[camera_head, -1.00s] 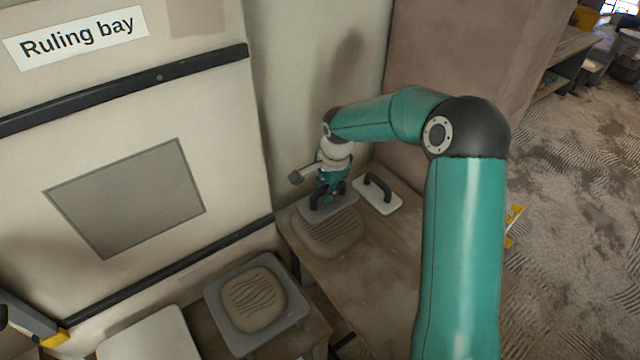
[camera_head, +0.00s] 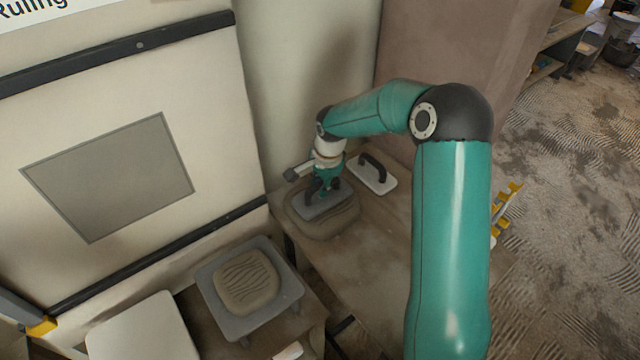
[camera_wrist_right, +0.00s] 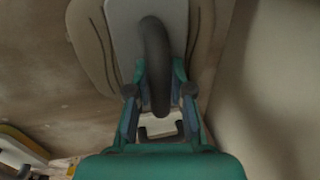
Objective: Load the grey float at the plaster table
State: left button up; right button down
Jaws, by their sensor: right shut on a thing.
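The grey float (camera_head: 338,203) lies flat over a mound of plaster (camera_head: 328,229) on the plaster table (camera_head: 375,257). My right gripper (camera_head: 322,187) is shut on the float's dark handle from above. In the right wrist view the dark curved handle (camera_wrist_right: 155,55) sits between my teal fingers, with the pale float plate (camera_wrist_right: 123,18) beyond it and plaster showing at both sides. The float hides the middle of the mound, and I cannot tell how firmly it presses.
A white float (camera_head: 373,173) with a dark handle lies just right of the mound. A grey board (camera_head: 207,290) with rippled plaster (camera_head: 246,279) stands at the lower left. A wall panel (camera_head: 60,120) is close on the left. The table's front part is bare.

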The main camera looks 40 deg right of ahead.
aim_at(321, 182)
jog(key=shift+f+b, duration=0.4)
jog(key=shift+b, duration=0.05)
dwell(0.7)
jog(key=shift+b, duration=0.3)
dwell(1.6)
jog(key=shift+r+p, duration=1.95)
jog(key=shift+r, duration=1.55)
